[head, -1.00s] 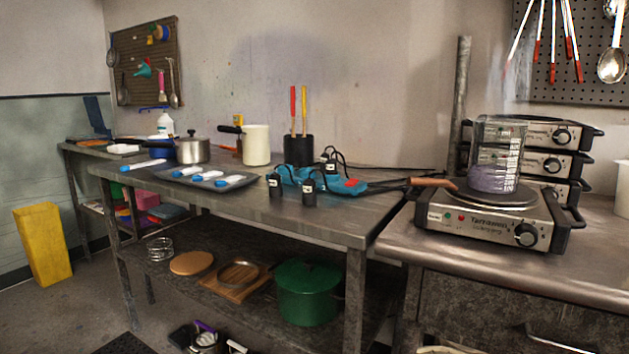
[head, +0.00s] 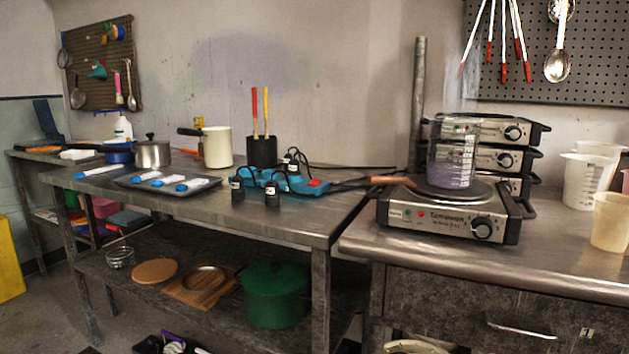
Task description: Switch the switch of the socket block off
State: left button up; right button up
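The blue socket block (head: 330,187) lies on the middle metal table, towards its right end. Its red switch (head: 315,183) sits at the right end of the block; I cannot tell its position at this size. Black plugs stand in and beside the block, among them one with a white label (head: 272,193) in front of it. Dark cables run from the block towards the wall and the hotplate. Neither of my grippers is in the head view.
A hotplate (head: 440,219) with a steaming glass beaker (head: 453,165) stands on the right bench, its wooden-handled tool (head: 392,180) reaching towards the block. A black holder (head: 262,152) stands behind the block. A tray (head: 133,182) lies left. Floor before the tables is partly visible.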

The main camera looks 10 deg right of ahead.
aim_at(316, 182)
jog(key=i+j+z, duration=0.25)
jog(key=j, duration=0.8)
jog(key=j+z, duration=0.25)
jog(key=j, duration=0.8)
